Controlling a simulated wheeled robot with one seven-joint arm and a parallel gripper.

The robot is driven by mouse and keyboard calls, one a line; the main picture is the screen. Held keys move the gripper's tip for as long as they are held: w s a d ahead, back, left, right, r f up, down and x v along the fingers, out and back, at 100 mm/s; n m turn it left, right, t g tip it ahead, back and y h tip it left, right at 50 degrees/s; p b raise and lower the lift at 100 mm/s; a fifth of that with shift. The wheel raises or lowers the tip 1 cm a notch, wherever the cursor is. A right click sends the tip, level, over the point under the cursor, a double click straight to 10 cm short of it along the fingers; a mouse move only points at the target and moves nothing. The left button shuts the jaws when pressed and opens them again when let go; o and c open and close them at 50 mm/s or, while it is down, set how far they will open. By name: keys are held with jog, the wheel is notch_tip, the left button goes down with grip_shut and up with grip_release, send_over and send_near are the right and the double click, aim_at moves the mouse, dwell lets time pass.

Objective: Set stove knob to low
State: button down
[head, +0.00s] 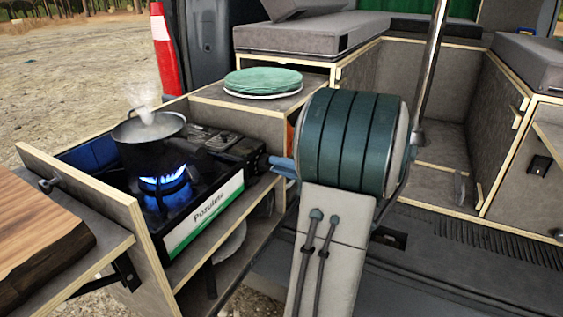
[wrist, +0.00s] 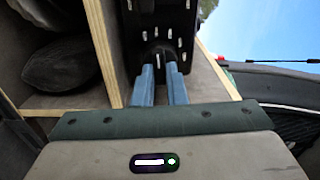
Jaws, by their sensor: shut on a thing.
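The black camping stove (head: 205,232) has a white and green front panel and sits in the pulled-out wooden drawer. A tall blue flame (head: 164,186) burns under a steaming grey pot (head: 149,131) on it. My gripper (head: 272,163) reaches the stove's right end with its blue fingers. In the wrist view, my gripper (wrist: 161,66) is shut on the dark stove knob (wrist: 158,57) at the edge of the stove's black face with white marks (wrist: 140,22). The knob's pointer and setting cannot be read. In the head view the knob is hidden by the fingers and arm.
A stack of green plates (head: 262,80) stands on the wooden box behind the stove. A wooden cutting board (head: 35,235) lies at the left front. The drawer's wooden side walls stand close to the stove and my gripper.

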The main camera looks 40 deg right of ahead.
jog(key=m+p, duration=0.7)
jog(key=m, duration=0.4)
jog(key=shift+a+f, duration=0.1)
jog(key=shift+f, duration=0.05)
jog(key=shift+m, duration=0.3)
jog(key=c, duration=1.5)
grip_release()
jog(key=shift+o, duration=0.2)
jog(key=shift+s, duration=0.15)
jog(key=v, duration=1.3)
jog(key=shift+s+p, duration=0.3)
jog(key=shift+p, duration=0.05)
